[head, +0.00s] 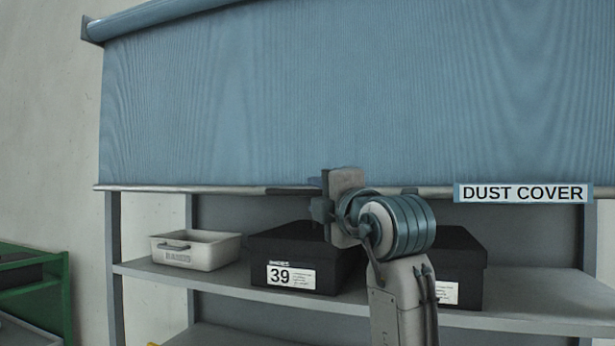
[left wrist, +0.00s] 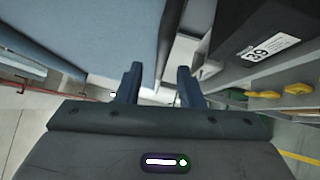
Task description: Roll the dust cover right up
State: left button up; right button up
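The blue dust cover (head: 300,90) hangs from a roller (head: 150,15) at the top and is partly down. Its pale bottom bar (head: 180,188) sits above the shelf boxes, with a dark pull piece (head: 290,190) near the middle. My left gripper (head: 318,195) is at the bar just right of this piece; its arm hides part of the bar. In the left wrist view, its fingers (left wrist: 158,85) stand apart, with the edge of the blue cover (left wrist: 100,35) between or just beyond them. Contact is unclear. My right gripper is not in view.
On the shelf (head: 235,287) under the cover stand a white bin (head: 195,252), a black box marked 39 (head: 300,250) and another black box (head: 462,260) behind my arm. A DUST COVER label (head: 522,193) is at right. A green rack (head: 45,275) stands at left.

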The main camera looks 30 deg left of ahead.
aim_at(309, 193)
pick_arm(q)
jog(key=p+x, duration=0.1)
jog(key=x, duration=0.4)
jog(key=shift+f+p, duration=0.1)
jog(key=shift+p, duration=0.3)
jog(key=shift+c, duration=0.4)
grip_shut()
